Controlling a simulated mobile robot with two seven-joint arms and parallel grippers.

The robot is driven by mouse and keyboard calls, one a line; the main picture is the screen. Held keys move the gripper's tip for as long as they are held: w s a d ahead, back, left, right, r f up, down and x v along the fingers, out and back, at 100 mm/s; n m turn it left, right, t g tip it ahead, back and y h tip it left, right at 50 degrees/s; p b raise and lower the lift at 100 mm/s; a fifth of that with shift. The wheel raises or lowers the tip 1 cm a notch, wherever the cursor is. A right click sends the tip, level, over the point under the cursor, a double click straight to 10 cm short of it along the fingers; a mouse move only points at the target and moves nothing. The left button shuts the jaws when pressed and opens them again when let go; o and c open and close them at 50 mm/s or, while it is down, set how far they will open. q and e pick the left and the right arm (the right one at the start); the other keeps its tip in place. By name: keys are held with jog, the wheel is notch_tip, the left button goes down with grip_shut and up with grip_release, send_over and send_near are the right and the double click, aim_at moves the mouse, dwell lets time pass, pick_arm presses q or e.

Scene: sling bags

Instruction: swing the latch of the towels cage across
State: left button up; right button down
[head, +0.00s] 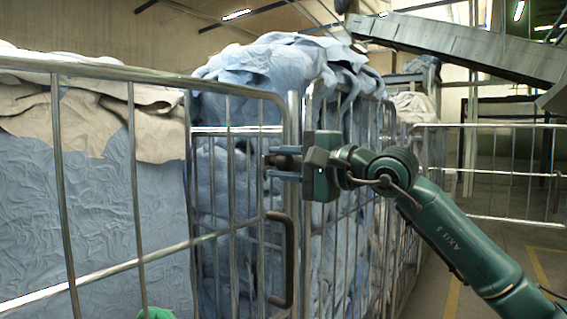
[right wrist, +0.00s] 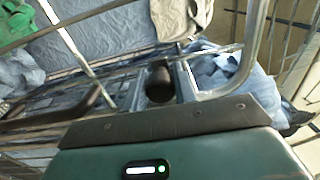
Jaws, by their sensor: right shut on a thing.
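The towels cage (head: 160,76) is a grey metal-bar cage with blue and beige cloth behind its bars. Its latch (head: 283,161) shows as a dark knob by the upper corner post of the gate. The dark knob also shows in the right wrist view (right wrist: 160,82), just past the gripper's edge. The fingers and palm hide part of the latch. My left gripper is not in view.
A dark, curved handle (head: 287,262) is on the gate below the latch. Blue cloth (head: 270,65) is heaped high behind the gate. More barred cages stand at the right, with open floor (head: 500,238) there. A small green patch (head: 155,314) shows at the bottom.

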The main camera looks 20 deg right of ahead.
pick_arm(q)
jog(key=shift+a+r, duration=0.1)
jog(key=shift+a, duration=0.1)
pick_arm(e)
jog(key=shift+f, duration=0.25)
jog(key=c, duration=1.1)
grip_release()
jog(key=shift+s+d, duration=0.15)
pick_arm(q)
jog(key=b, duration=0.1)
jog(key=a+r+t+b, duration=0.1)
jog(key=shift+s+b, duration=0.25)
jog(key=shift+b, duration=0.1)
pick_arm(e)
jog(key=v, duration=1.2)
jog(key=shift+s+d, duration=0.25)
jog(key=shift+s, duration=0.05)
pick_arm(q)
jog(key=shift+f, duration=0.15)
